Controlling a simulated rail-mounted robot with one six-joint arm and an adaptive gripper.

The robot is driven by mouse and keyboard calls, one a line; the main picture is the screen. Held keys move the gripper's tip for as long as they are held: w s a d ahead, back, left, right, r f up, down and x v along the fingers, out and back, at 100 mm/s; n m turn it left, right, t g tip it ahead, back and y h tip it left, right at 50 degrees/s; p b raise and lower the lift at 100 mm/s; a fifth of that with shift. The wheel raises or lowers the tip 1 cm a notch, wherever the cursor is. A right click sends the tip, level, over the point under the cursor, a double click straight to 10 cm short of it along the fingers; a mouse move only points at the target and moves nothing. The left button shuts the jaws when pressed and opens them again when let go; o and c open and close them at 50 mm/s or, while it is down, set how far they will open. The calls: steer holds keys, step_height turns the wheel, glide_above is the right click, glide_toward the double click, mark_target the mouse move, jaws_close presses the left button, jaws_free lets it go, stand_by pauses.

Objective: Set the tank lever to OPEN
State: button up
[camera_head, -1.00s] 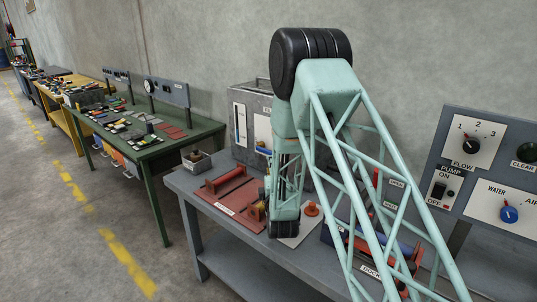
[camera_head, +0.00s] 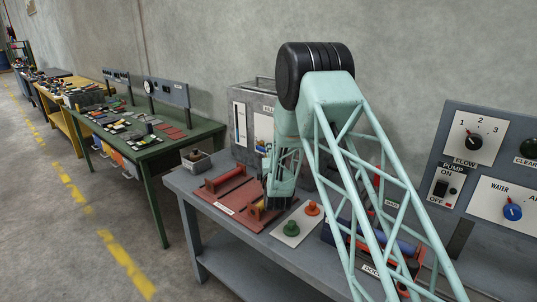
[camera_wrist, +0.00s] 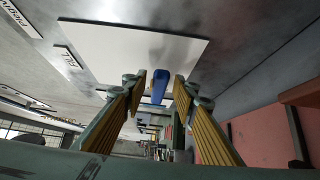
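The tank is a grey metal box (camera_head: 240,112) at the back of the near bench, with a gauge strip and a white plate on its front. In the wrist view the white plate (camera_wrist: 110,42) fills the top, and a blue lever (camera_wrist: 160,86) stands out from it. My gripper (camera_wrist: 160,77) is open, with its yellow-padded fingers on either side of the lever in the picture. I see a gap on each side; contact is not visible. In the head view my arm covers part of the tank front, and the fingers are not clear.
A red board (camera_head: 222,190) with a handle lies left of my wrist. A control panel (camera_head: 450,150) stands at the far right. A small open box (camera_head: 196,160) sits at the bench's left end.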

steer(key=shift+w, duration=0.35)
steer(key=shift+c, duration=0.6)
jaws_close()
